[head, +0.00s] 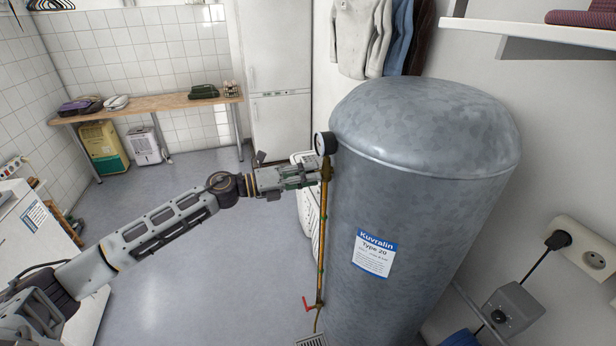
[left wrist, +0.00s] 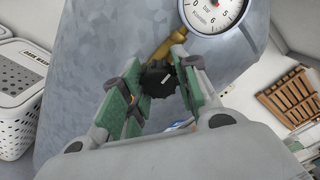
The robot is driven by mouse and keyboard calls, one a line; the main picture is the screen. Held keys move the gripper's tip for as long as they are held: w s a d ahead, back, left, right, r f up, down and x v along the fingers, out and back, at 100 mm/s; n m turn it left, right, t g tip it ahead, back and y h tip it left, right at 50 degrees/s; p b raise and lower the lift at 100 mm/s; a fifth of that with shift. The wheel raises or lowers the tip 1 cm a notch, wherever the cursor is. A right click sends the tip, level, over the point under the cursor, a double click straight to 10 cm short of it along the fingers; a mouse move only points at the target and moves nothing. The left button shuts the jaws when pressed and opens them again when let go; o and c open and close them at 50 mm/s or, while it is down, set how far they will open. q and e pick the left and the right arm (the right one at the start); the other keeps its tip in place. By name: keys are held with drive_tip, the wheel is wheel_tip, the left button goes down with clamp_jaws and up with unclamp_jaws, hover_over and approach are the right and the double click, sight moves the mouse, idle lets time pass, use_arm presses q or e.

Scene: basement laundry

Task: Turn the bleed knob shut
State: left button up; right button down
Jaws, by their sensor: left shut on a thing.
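The bleed knob (left wrist: 158,78) is a black, ridged knob with a white mark, seen in the left wrist view on a brass fitting just below the pressure gauge. My left gripper (left wrist: 156,84) has its green-padded fingers on both sides of the knob and is shut on it. In the head view my left gripper (head: 314,176) reaches the brass fitting at the left side of the grey tank (head: 425,215); the knob itself is hidden there. The gauge (head: 325,143) sits just above the gripper. My right gripper is not in view.
A copper pipe (head: 322,235) runs down the tank's side to a red lever (head: 308,304). A white laundry basket (left wrist: 22,85) stands left in the left wrist view. A wooden bench (head: 150,103) is at the back; the floor before it (head: 175,215) is clear.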

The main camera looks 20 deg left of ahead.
use_arm(q)
drive_tip(key=shift+f, duration=0.15)
drive_tip(key=o, duration=1)
drive_tip(key=shift+s+a, duration=0.1)
drive_tip(key=shift+v, duration=5.8)
drive_tip(key=shift+s, duration=0.1)
drive_tip(key=shift+n, duration=0.3)
